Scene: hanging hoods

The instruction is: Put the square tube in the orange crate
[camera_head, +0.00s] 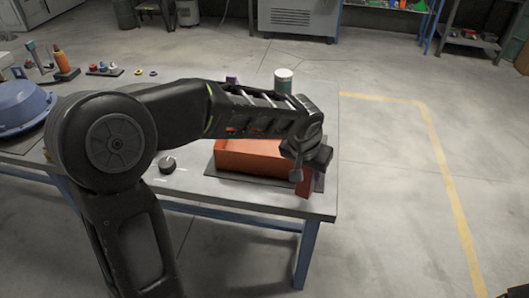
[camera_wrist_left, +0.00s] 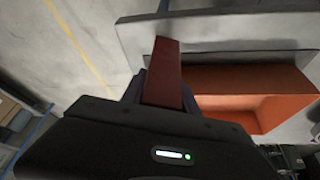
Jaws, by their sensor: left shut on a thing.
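The orange crate (camera_head: 235,160) sits on a dark mat near the right front of the table, partly hidden behind my left arm. It also shows in the left wrist view (camera_wrist_left: 235,83), to the right of the tube, with its open inside partly visible. My left gripper (camera_head: 302,172) is at the right end of the crate, near the table's right edge. It is shut on the red-brown square tube (camera_head: 306,187), whose lower end points down. The tube shows in the left wrist view (camera_wrist_left: 167,78) between the fingers, beside the crate.
A jar with a pale lid (camera_head: 283,78) stands behind the crate. A blue bowl-like thing (camera_head: 22,103) and an orange-topped bottle (camera_head: 62,65) are at the table's left. Open floor lies to the right.

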